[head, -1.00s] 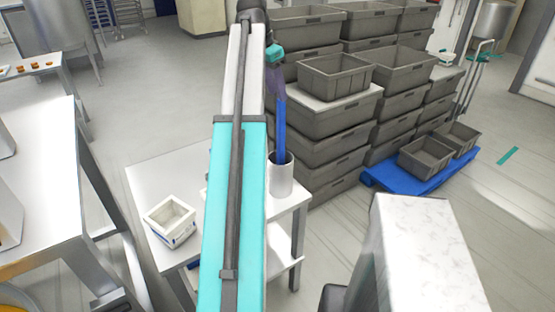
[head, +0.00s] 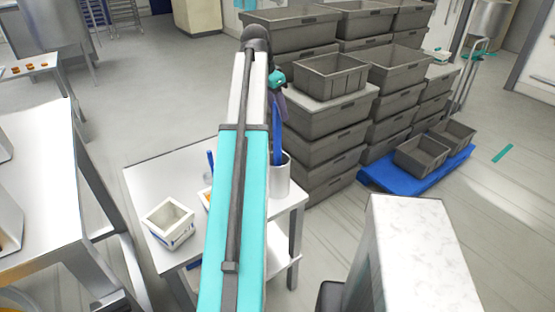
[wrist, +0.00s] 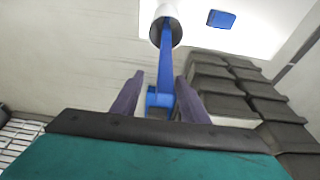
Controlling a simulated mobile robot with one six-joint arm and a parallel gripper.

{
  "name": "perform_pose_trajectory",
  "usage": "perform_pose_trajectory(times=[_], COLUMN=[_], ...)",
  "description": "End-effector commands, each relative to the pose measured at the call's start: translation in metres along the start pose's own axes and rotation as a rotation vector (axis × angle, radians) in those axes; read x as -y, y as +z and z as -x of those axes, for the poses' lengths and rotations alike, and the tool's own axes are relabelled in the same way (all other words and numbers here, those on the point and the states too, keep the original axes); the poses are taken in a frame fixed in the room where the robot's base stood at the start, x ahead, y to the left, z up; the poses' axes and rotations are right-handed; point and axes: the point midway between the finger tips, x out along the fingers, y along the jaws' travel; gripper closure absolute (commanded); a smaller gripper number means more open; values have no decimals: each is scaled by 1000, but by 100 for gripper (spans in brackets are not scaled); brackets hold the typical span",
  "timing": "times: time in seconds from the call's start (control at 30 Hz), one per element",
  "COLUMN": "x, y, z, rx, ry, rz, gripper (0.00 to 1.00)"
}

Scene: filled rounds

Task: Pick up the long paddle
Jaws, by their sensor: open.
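The long paddle (head: 277,145) is blue and stands in a white cylindrical pot (head: 280,181) on a small white table, its upper end sticking out of the rim. In the wrist view the paddle (wrist: 167,62) runs from the pot (wrist: 165,13) toward me, with its wide end between and beyond my fingers. My gripper (wrist: 160,80) is open, with a purple finger on either side of the paddle and gaps visible. In the head view my gripper (head: 281,103) is at the paddle's upper end, partly behind my arm. The paddle's lower part is hidden in the pot.
A square cream container (head: 168,224) stands on the white table (head: 140,182). Another blue handle (head: 210,163) shows beside my arm, partly hidden. Stacked grey crates (head: 322,122) rise close behind and right of the pot. A blue pallet (head: 385,179) lies on the floor.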

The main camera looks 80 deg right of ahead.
Motion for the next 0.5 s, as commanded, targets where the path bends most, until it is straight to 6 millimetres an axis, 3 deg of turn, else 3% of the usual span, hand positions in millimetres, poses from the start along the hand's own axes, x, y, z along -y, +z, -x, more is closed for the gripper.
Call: perform_pose_trajectory(times=[0.2, 0.5], x=[0, 0], y=[0, 0], z=[-14, -16], rx=[1, 0], ry=[0, 0], rz=[0, 0], gripper=[59, 59])
